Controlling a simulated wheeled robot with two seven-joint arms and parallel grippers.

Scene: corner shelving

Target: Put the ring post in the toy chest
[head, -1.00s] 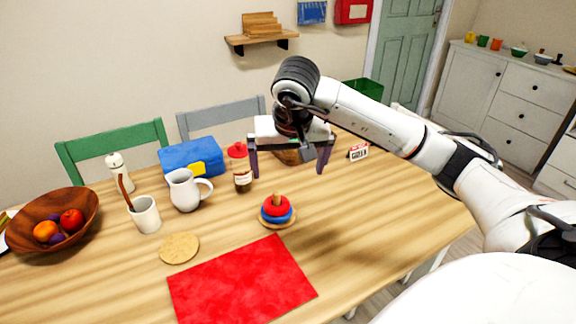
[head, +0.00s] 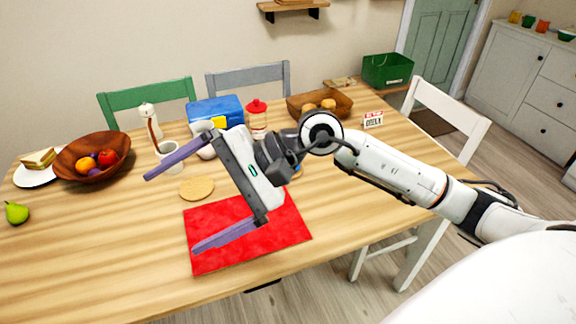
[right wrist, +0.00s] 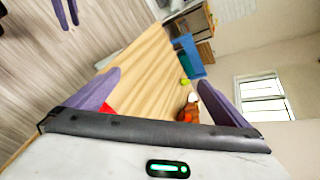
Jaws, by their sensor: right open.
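The ring post (head: 297,170) is almost wholly hidden behind my right gripper in the head view; only a small blue bit shows beside the wrist. My right gripper (head: 171,213) is open and empty above the table, its purple fingers pointing left over the red mat (head: 290,236). In the right wrist view the space between its fingers (right wrist: 154,78) is empty. Purple fingers, apparently of my left gripper (right wrist: 66,12), show at that view's top left; their opening is unclear. A green open-topped box (head: 388,72) stands at the back right; I cannot tell whether it is the toy chest.
A wooden fruit bowl (head: 68,160), a cork coaster (head: 197,188), a blue box (head: 215,107), a red-capped bottle (head: 256,122) and a bread basket (head: 335,108) are on the table. A white chair (head: 440,105) stands at the right. The table's front left is clear.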

